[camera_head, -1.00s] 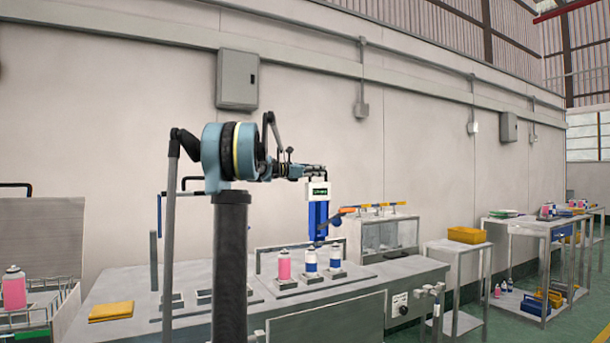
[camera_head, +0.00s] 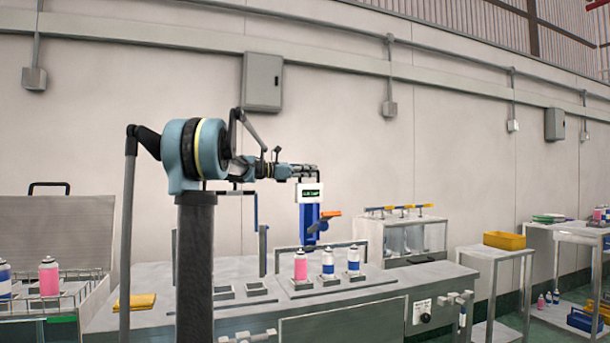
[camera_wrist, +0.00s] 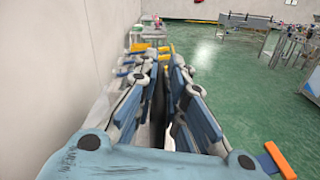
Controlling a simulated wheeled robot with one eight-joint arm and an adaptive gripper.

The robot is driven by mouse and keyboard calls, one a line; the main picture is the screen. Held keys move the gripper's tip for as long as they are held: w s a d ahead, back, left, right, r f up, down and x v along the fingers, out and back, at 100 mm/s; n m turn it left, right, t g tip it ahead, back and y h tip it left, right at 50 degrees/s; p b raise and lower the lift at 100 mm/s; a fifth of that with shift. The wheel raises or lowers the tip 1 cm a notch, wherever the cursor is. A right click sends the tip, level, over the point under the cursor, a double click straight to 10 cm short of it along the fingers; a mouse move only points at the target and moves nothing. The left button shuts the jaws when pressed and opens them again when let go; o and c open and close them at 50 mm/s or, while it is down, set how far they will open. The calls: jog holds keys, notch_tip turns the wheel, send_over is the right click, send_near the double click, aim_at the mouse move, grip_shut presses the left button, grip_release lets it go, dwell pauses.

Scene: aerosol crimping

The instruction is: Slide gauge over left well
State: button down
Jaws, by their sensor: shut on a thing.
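My gripper (camera_head: 312,170) reaches right from my arm, high above the bench, its fingers closed. The gauge, a white box with a dark green-lit display (camera_head: 311,191) above a blue body, hangs at its end. In the wrist view the blue-padded fingers (camera_wrist: 165,100) point ahead, and what lies between them is hard to make out. Three cans stand in square wells on the bench plate: a pink one (camera_head: 300,266) in the left well (camera_head: 301,285), and two blue-and-white ones (camera_head: 328,264) to its right. In the picture the gauge is above and slightly right of the pink can; its depth is unclear.
An orange-ended lever (camera_head: 330,214) shows beside the gauge. Empty square holders (camera_head: 223,293) and a yellow cloth-like item (camera_head: 136,301) are left on the bench. A clear-fronted box with yellow handles (camera_head: 400,235) stands behind right. A rack with a pink can (camera_head: 48,277) is far left.

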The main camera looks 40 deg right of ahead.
jog(key=shift+w+r, duration=0.2)
jog(key=shift+w, duration=0.2)
jog(key=c, duration=1.7)
grip_release()
jog(key=shift+o, duration=0.2)
jog(key=shift+w+f, duration=0.1)
jog(key=shift+s, duration=0.25)
notch_tip(320, 180, up, 10)
jog(key=shift+w+f, duration=0.1)
jog(key=shift+w, duration=0.05)
